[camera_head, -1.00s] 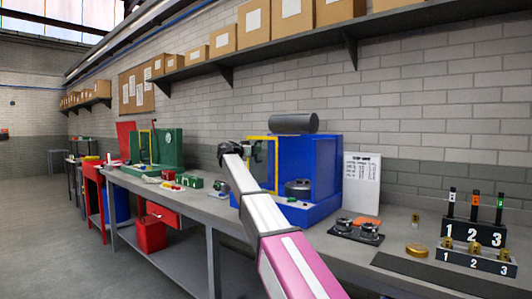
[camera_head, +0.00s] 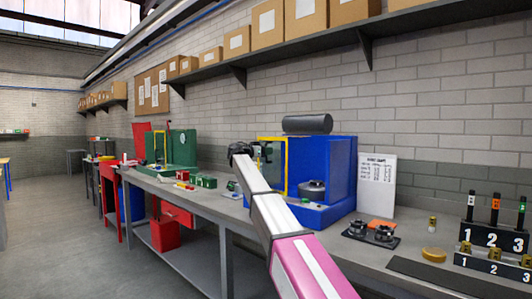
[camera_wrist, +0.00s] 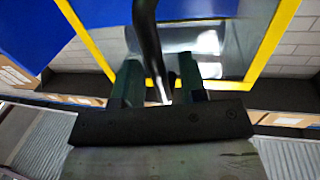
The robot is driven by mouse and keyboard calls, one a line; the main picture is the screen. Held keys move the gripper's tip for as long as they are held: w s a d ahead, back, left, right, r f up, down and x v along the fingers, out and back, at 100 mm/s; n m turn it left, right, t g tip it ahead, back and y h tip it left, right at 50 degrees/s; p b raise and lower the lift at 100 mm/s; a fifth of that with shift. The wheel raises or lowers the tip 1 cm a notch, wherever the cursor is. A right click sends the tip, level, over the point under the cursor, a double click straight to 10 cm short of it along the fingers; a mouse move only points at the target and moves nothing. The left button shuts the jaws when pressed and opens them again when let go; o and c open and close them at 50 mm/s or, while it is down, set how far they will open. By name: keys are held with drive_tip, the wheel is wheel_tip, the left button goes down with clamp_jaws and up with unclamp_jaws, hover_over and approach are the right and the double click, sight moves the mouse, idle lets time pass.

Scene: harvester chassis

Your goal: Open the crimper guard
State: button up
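The crimper is a blue machine (camera_head: 338,170) on the bench, with a round metal part (camera_head: 312,188) at its base. Its guard (camera_head: 286,168) is a yellow-framed clear panel standing at the machine's left side; how far it is swung is hard to tell. My gripper (camera_head: 240,150) is at the guard's outer left edge. In the wrist view, the guard's yellow frame (camera_wrist: 270,40) and clear panel fill the middle. A dark curved handle (camera_wrist: 147,35) runs down between the two fingers of my gripper (camera_wrist: 160,82). The fingers look apart, with a gap beside the handle.
A dark cylinder (camera_head: 307,124) lies on top of the machine. A paper chart (camera_head: 376,183) stands to its right. Dark fixtures (camera_head: 371,233) and numbered holders (camera_head: 493,240) are along the bench's right. A green machine (camera_head: 183,147) stands further left. The floor (camera_head: 60,240) left of the bench is clear.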

drive_tip(key=v, duration=1)
drive_tip(key=shift+s+a, duration=0.2)
drive_tip(key=shift+a, duration=0.1)
